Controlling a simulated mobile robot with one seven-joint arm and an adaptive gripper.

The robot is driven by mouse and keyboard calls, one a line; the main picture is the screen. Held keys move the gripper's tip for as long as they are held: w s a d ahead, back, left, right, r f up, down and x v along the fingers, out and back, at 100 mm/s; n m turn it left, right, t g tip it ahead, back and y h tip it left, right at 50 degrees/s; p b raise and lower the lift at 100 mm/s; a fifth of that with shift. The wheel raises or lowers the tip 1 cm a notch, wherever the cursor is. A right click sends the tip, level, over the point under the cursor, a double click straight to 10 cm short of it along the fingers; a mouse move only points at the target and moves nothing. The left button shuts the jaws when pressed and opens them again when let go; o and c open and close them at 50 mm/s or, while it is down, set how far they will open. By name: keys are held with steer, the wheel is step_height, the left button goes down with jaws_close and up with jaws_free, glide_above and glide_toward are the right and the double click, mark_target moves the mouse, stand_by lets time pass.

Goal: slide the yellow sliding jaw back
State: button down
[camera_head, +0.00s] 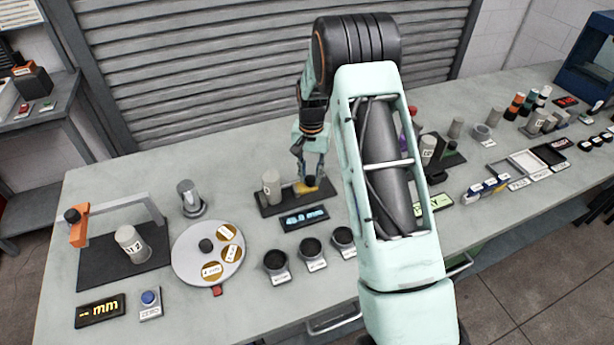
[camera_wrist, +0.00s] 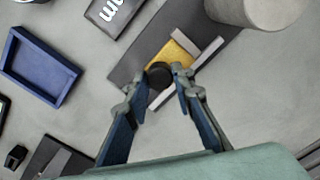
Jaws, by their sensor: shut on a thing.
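The yellow sliding jaw (camera_head: 301,189) sits on a dark slide base (camera_head: 271,208) near the middle of the bench. In the wrist view the yellow jaw (camera_wrist: 180,50) carries a round black knob (camera_wrist: 160,72). My gripper (camera_head: 311,178) reaches down over the jaw. In the wrist view my gripper (camera_wrist: 160,82) has its fingertips on either side of the knob, shut on it. A grey cylinder (camera_head: 271,184) stands upright at the left end of the base, apart from the jaw. The knob's lower part is hidden.
A display (camera_head: 304,218) with blue digits lies in front of the base. Several dark cups (camera_head: 277,262) stand nearer the front edge. A round plate (camera_head: 190,262) and an orange-ended gantry (camera_head: 76,234) are at left. A blue tray (camera_wrist: 42,67) shows in the wrist view.

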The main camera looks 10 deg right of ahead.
mark_target(312, 177)
steer(key=c, duration=1.7)
jaws_free()
steer(key=shift+d, duration=0.3)
steer(key=shift+o, duration=0.2)
step_height(312, 177, up, 12)
steer(key=shift+a, duration=0.1)
